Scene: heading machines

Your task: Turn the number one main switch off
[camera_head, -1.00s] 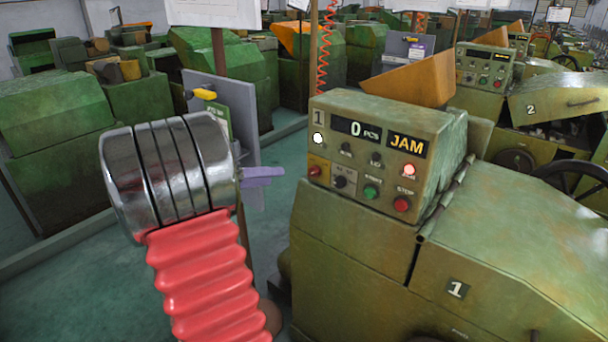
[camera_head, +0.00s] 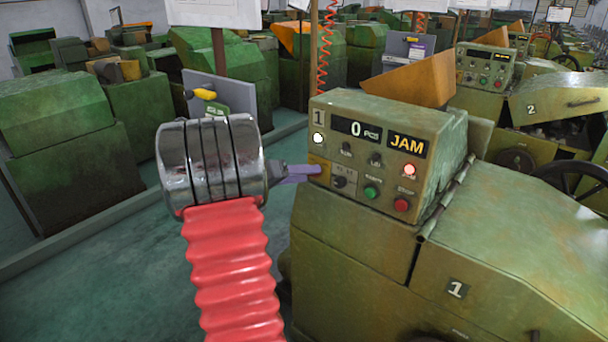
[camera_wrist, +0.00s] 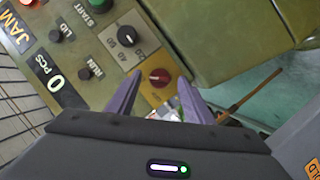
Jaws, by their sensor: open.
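The number one machine's control panel (camera_head: 365,165) carries a "1" label, a "0 PCS" counter and a lit "JAM" display. In the wrist view its red rotary knob (camera_wrist: 159,77) sits on a yellow plate at the panel's corner. This looks like the main switch. My gripper (camera_head: 318,170) is at the panel's left edge, and its fingers hide the knob in the head view. In the wrist view my gripper (camera_wrist: 161,84) is open, with one purple finger on each side of the knob. I cannot tell whether the fingers touch it.
Next to the red knob is a black selector (camera_wrist: 128,36). A green start button (camera_head: 371,192), a red stop button (camera_head: 401,204) and a lit red lamp (camera_head: 409,170) are further right. A grey board (camera_head: 225,95) with a yellow handle stands behind my wrist.

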